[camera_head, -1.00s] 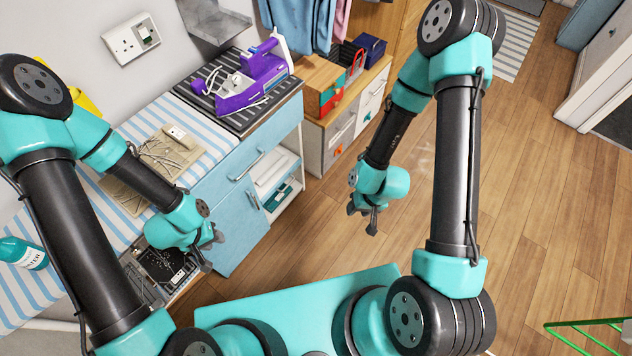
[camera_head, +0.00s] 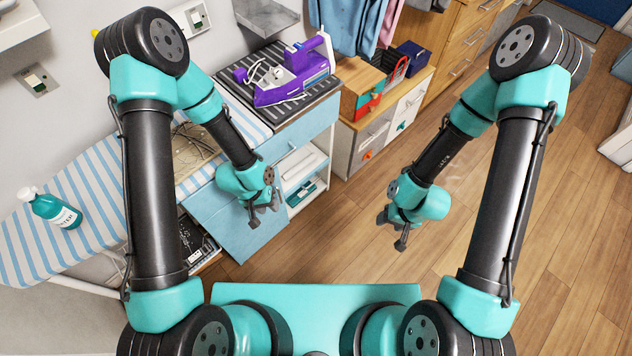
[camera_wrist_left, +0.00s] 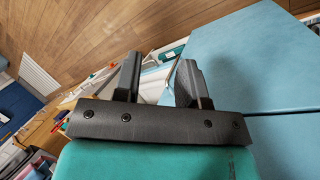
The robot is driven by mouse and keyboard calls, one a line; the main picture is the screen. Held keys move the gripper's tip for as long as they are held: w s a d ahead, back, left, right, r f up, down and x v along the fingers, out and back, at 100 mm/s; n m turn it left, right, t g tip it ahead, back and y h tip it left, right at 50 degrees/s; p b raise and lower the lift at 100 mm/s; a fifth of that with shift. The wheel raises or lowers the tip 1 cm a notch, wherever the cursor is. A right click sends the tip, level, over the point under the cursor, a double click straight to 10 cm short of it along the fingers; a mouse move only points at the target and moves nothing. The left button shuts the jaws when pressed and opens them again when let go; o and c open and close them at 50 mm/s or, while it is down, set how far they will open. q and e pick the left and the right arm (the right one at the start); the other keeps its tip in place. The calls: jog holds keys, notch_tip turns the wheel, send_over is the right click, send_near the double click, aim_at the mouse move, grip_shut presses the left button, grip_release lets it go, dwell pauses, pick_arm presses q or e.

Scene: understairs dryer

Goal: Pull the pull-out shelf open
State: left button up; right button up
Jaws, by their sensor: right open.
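A blue cabinet (camera_head: 225,212) stands under the striped worktop, with a drawer front at the top and a door below. Beside the door is an open bay with white shelves (camera_head: 300,165) holding pale items and a teal item. I cannot tell which part is the pull-out shelf; none is visibly drawn out. My left gripper (camera_head: 263,211) is open and empty in front of the blue door. In the left wrist view its two fingers (camera_wrist_left: 158,82) stand apart, with blue panels (camera_wrist_left: 262,60) to the right. My right gripper (camera_head: 392,230) is open and empty above the floor.
A purple iron (camera_head: 292,75) rests on a dark striped mat on top. A wooden-topped drawer unit (camera_head: 372,132) is beyond the cabinet. The wooden floor (camera_head: 470,225) at right is clear.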

pick_arm(q)
jog(key=w+d+f+m+g+y, duration=0.15)
jog(key=w+d+f+m, duration=0.25)
jog(key=w+d, duration=0.65)
jog(key=w+d+f+m+t+y, duration=0.2)
jog(key=w+d+f, duration=0.1)
jog(key=w+f, duration=0.2)
jog(key=w+d+f+m+t+y, duration=0.2)
jog(key=w+f, duration=0.3)
jog(key=w, duration=0.5)
jog(key=shift+d+f+m, duration=0.3)
jog(key=shift+d+m, duration=0.1)
jog(key=f, duration=0.5)
jog(key=w+a+f, duration=0.1)
jog(key=f, duration=0.5)
jog(key=w+a+f, duration=0.1)
jog(key=f, duration=0.5)
jog(key=shift+a, duration=0.1)
jog(key=shift+c, duration=0.2)
grip_shut()
